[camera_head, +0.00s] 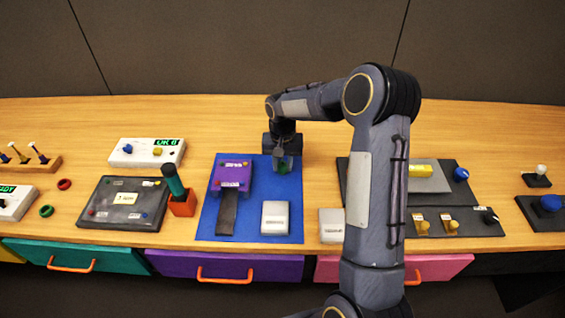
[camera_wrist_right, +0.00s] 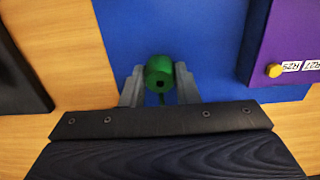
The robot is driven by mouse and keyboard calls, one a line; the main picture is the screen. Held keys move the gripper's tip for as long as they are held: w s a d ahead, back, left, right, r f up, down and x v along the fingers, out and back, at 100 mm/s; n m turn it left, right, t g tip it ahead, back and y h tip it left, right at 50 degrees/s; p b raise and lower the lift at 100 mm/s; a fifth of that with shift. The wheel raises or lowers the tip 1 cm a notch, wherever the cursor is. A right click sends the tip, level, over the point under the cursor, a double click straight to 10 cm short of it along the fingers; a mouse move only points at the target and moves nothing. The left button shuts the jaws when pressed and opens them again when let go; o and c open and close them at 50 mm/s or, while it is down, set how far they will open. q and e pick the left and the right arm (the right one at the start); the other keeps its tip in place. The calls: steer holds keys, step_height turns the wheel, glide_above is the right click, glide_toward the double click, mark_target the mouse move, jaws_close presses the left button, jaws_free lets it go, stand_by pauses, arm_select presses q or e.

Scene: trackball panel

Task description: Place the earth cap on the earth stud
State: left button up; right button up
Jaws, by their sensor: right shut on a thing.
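A small green cylinder (camera_wrist_right: 159,74), seemingly the earth cap, is between the fingers of my right gripper (camera_wrist_right: 158,86) in the right wrist view. A dark hole shows in its face. In the head view the right gripper (camera_head: 283,163) is above the right part of the blue mat (camera_head: 255,195), with a little green of the cap showing. The gripper is shut on the cap, apart from the purple unit (camera_head: 232,175). A yellow knob (camera_wrist_right: 274,70) stands on the purple unit's edge. I cannot tell which part is the earth stud. My left gripper is not in view.
A white block (camera_head: 275,218) lies on the mat's front right. A dark panel (camera_head: 125,202) and an orange holder (camera_head: 183,204) with a green-handled tool stand left. Another dark panel (camera_head: 465,215) with knobs lies right, partly behind my arm. Bare wood (camera_head: 320,165) shows right of the mat.

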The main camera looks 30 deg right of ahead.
mark_target(282, 163)
steer(key=o, duration=0.5)
steer(key=shift+f, duration=0.15)
steer(key=o, duration=0.4)
steer(key=shift+o, duration=0.2)
step_height(282, 163, up, 12)
steer(key=s+a+r+n+t, duration=0.1)
steer(key=s+a+r, duration=0.1)
steer(key=s+r, duration=0.4)
steer(key=s+a+f+n+t+y, duration=0.1)
steer(key=s+a, duration=0.2)
steer(key=s, duration=0.4)
steer(key=s+a+n+t+y, duration=0.1)
steer(key=s+a+t, duration=0.1)
steer(key=s, duration=0.6)
steer(key=s+a+f+n+t+y, duration=0.1)
steer(key=s+a, duration=0.3)
steer(key=s, duration=0.4)
steer(key=shift+a+f+n+t+y, duration=0.3)
steer(key=shift+y, duration=0.1)
